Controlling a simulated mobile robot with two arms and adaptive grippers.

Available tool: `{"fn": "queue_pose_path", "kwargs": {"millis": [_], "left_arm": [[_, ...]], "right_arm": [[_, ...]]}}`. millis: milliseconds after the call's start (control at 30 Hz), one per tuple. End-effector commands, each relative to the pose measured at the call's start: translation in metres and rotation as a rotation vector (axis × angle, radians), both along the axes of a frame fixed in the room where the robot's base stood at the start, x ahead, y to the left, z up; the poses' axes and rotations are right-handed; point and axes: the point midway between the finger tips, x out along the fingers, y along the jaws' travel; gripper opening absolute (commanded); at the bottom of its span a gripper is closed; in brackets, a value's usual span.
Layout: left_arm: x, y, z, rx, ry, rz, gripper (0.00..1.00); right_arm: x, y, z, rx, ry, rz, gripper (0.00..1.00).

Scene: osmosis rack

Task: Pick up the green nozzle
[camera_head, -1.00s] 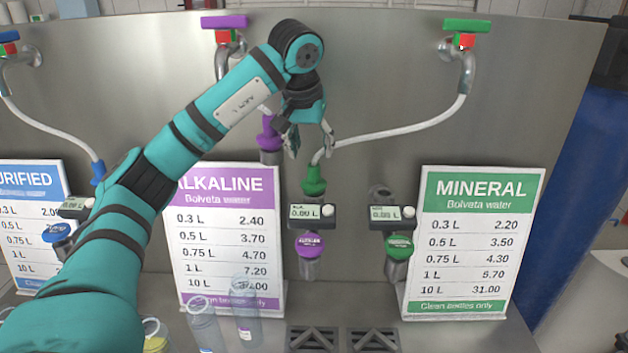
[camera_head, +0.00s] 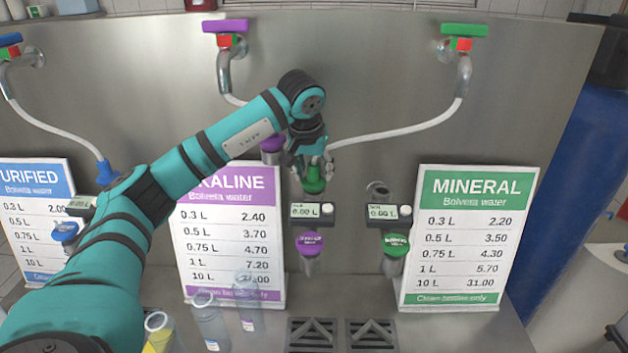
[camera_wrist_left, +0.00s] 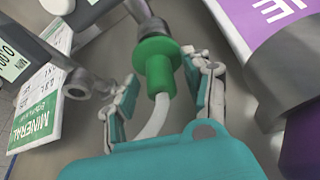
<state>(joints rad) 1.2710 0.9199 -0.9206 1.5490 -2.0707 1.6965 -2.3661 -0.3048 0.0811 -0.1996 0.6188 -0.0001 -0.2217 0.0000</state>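The green nozzle (camera_head: 314,183) stands upright on the outlet with the purple round label, between the two price signs. A white hose runs from it to the green-handled tap at the upper right. My left gripper (camera_head: 313,172) is over the nozzle from above, one finger on each side. In the left wrist view the green nozzle (camera_wrist_left: 157,64) lies between the open fingers (camera_wrist_left: 160,80), with small gaps visible on both sides. Its hose passes between the fingers near the palm. My right gripper is not in view.
A purple nozzle (camera_head: 272,146) is close left of my left gripper. The outlet with the green label (camera_head: 396,243) has an empty holder (camera_head: 378,189) above it. Meters, the ALKALINE sign (camera_head: 232,240) and the MINERAL sign (camera_head: 468,240) stand nearby. Clear bottles (camera_head: 210,325) stand below.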

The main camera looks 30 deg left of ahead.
Motion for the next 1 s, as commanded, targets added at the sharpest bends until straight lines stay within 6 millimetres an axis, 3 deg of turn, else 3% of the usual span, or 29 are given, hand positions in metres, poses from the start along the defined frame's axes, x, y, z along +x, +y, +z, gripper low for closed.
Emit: {"fn": "queue_pose_path", "kwargs": {"millis": [33, 367, 733, 1000], "left_arm": [[0.0, 0.0, 0.0, 0.0, 0.0, 0.0, 0.41], [0.0, 0.0, 0.0, 0.0, 0.0, 0.0, 0.0], [0.0, 0.0, 0.005, 0.0, -0.001, 0.001, 0.0], [0.001, -0.001, 0.039, -0.001, -0.005, 0.0, 0.0]], "right_arm": [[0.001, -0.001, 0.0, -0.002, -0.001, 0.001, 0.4], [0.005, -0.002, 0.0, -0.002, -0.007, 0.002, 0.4], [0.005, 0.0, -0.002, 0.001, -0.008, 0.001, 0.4], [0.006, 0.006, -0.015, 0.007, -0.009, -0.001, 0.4]]}}
